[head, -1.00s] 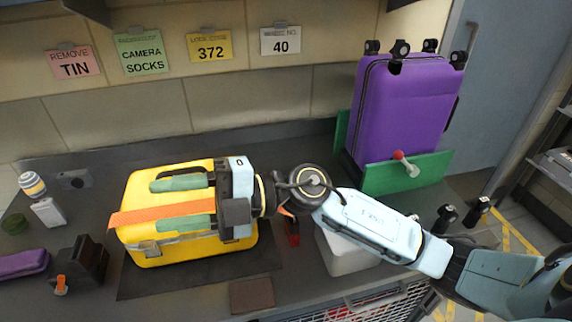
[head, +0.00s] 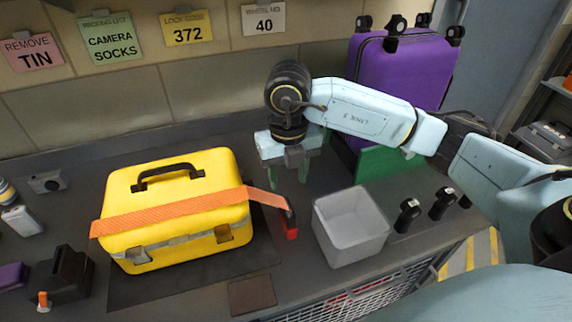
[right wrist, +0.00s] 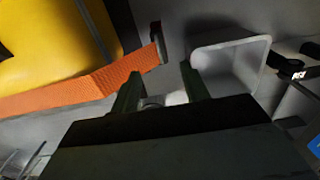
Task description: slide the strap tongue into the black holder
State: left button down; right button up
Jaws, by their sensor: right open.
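The orange strap (head: 180,212) lies across the top of the yellow case (head: 185,166) and hangs past its left and right edges. Its right end reaches a small black piece with a red end (head: 291,232) on the bench; I cannot tell whether this is the tongue or whether they are joined. A black block (head: 75,270) with an orange tab, possibly the holder, stands left of the case. My right gripper (head: 290,174) is open and empty, behind the strap's right end and apart from it. In the right wrist view, the strap (right wrist: 100,82) is left of its fingers (right wrist: 162,88). My left gripper is not in view.
A grey open bin (head: 350,262) stands right of the case, with two black knobbed items (head: 425,210) beside it. A purple suitcase (head: 390,75) stands in a green frame (head: 385,160) at the back. A brown pad (head: 252,294) lies in front.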

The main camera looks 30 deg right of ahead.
aim_at(288, 206)
notch_tip(288, 206, down, 9)
jog(key=shift+f+b, duration=0.2)
jog(key=shift+b, duration=0.25)
jog(key=shift+f, duration=0.6)
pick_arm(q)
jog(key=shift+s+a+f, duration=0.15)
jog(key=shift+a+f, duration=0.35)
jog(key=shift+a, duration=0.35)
pick_arm(e)
jog(key=shift+c, duration=0.3)
grip_shut()
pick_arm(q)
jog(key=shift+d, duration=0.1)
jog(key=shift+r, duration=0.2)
pick_arm(e)
jog(key=shift+r, duration=0.25)
